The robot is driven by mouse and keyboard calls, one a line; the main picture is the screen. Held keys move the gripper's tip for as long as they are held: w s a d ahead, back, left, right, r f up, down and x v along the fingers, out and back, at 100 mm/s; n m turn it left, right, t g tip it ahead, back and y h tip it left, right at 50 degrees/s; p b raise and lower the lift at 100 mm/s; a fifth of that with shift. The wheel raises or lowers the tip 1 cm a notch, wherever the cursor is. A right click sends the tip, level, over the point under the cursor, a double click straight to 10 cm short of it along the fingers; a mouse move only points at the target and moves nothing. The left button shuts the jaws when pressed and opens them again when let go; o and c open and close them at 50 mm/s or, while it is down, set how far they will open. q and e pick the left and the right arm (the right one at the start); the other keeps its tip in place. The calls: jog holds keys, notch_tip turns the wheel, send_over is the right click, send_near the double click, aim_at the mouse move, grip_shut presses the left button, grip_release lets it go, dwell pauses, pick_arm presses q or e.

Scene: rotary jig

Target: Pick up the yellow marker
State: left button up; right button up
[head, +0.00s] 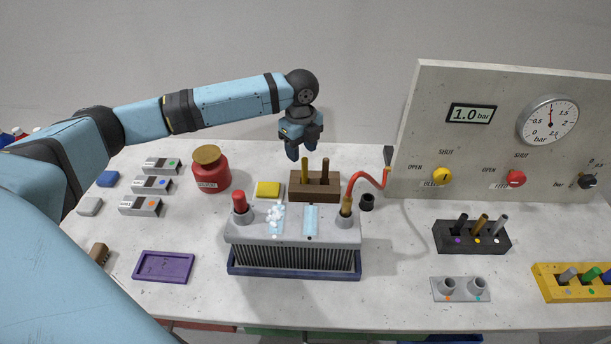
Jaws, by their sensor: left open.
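A dark-yellow stick, which looks like the yellow marker (305,170), stands upright in a brown wooden block (300,195) at the middle back of the table. A dark brown stick (325,172) stands to its right in the same block. My left gripper (303,152) is open and points down, just above or behind the top of the yellow marker. I cannot tell whether its fingers are around the marker's tip or apart from it. Nothing shows held in it. My right gripper is out of view.
A battery-like grey unit (295,236) with a red cap and a red cable stands in front of the block. A yellow pad (268,188) and a red jar (211,172) are left of it. An upright gauge panel (480,130) stands at the right.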

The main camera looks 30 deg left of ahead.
aim_at(305, 168)
pick_arm(q)
jog(key=shift+w+d+f, duration=0.1)
jog(key=shift+d+f, duration=0.1)
jog(key=shift+f, duration=1.55)
jog(key=shift+w+d+f, duration=0.1)
jog(key=shift+d+f, duration=0.05)
jog(key=shift+f, duration=1.6)
grip_shut()
